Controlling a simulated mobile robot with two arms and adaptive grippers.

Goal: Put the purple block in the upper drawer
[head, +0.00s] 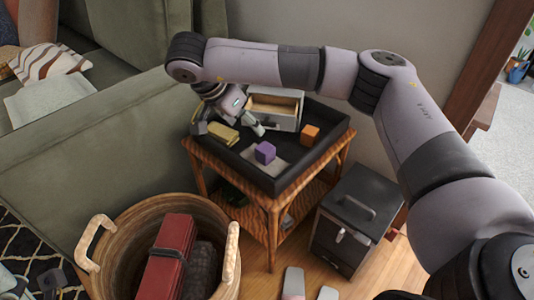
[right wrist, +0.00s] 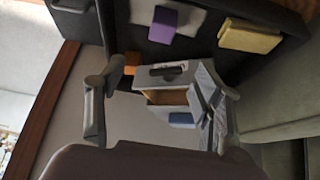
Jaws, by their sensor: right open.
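The purple block (head: 265,152) rests in a dark tray (head: 336,135) on a wooden side table. It also shows at the top of the right wrist view (right wrist: 163,22). The small grey drawer cabinet (head: 283,123) stands at the tray's back, with an open drawer (head: 274,103) showing a light wooden inside. My right gripper (head: 230,127) is open and empty, above the tray, left of the purple block and in front of the cabinet. Its spread fingers (right wrist: 163,72) frame the cabinet in the right wrist view. My left gripper (head: 48,283) shows partly at the lower left edge; its jaws are unclear.
An orange block (head: 310,134) lies right of the cabinet. A yellow item (head: 221,134) lies at the tray's left. A blue item (right wrist: 181,118) shows by the cabinet. A wicker basket (head: 122,252), a black box (head: 350,218) and the green sofa (head: 95,165) surround the table.

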